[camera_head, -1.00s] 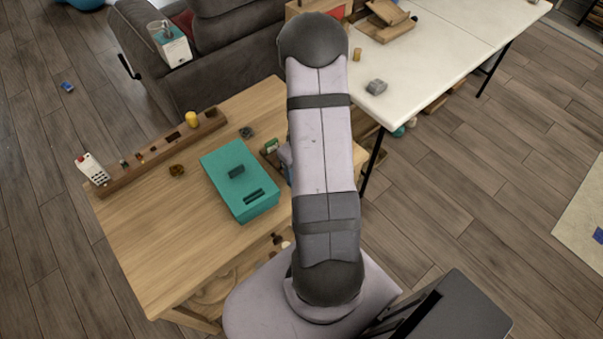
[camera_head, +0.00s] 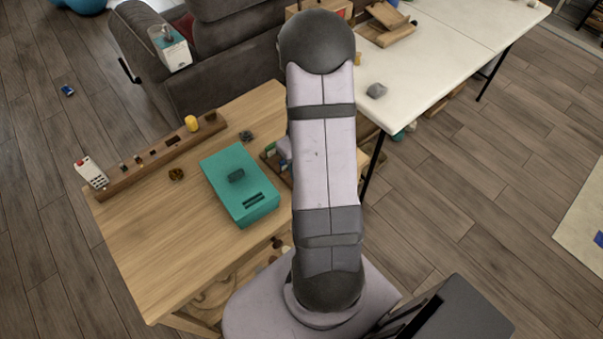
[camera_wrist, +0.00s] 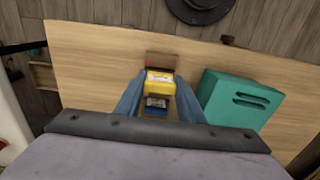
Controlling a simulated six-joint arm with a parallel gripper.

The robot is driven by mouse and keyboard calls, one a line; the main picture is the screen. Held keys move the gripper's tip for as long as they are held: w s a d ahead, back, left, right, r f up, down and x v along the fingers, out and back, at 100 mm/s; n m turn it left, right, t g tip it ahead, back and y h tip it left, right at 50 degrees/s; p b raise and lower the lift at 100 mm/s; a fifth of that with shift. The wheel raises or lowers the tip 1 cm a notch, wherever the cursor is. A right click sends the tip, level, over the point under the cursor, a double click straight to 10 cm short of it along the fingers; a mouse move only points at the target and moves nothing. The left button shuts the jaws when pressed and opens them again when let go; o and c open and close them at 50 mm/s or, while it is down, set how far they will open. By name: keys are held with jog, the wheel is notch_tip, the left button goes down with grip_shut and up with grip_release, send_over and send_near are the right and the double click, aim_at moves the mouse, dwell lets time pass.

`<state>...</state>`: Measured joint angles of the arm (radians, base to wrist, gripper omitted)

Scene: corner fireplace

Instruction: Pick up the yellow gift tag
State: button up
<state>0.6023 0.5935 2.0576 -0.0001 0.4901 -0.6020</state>
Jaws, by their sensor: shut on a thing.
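The yellow gift tag (camera_wrist: 160,83) shows in the wrist view between the two blue fingers of my gripper (camera_wrist: 160,77). My gripper is shut on it. A dark blue item with a pale label (camera_wrist: 156,104) is just below the tag in the picture, also between the fingers. A brown wooden holder (camera_wrist: 161,59) shows just beyond the tag. Whether the tag touches the holder I cannot tell. In the head view my arm hides the gripper and the tag.
A teal box (camera_head: 228,176) with slots stands close beside the gripper; it also shows in the wrist view (camera_wrist: 240,95). A wooden rack (camera_head: 155,160) runs along the wooden table's (camera_head: 150,245) far left edge. A white table (camera_head: 430,60) stands behind right.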

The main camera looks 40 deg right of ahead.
notch_tip(320, 180, up, 6)
jog(key=shift+a+r, duration=0.1)
jog(key=shift+r, duration=0.15)
jog(key=a+r+p, duration=0.2)
jog(key=a+p, duration=0.4)
jog(key=a, duration=0.2)
jog(key=w+a+r+m+p, duration=0.1)
jog(key=a+r+p, duration=0.2)
jog(key=a+p, duration=0.4)
jog(key=shift+a+r, duration=0.2)
jog(key=shift+a, duration=0.15)
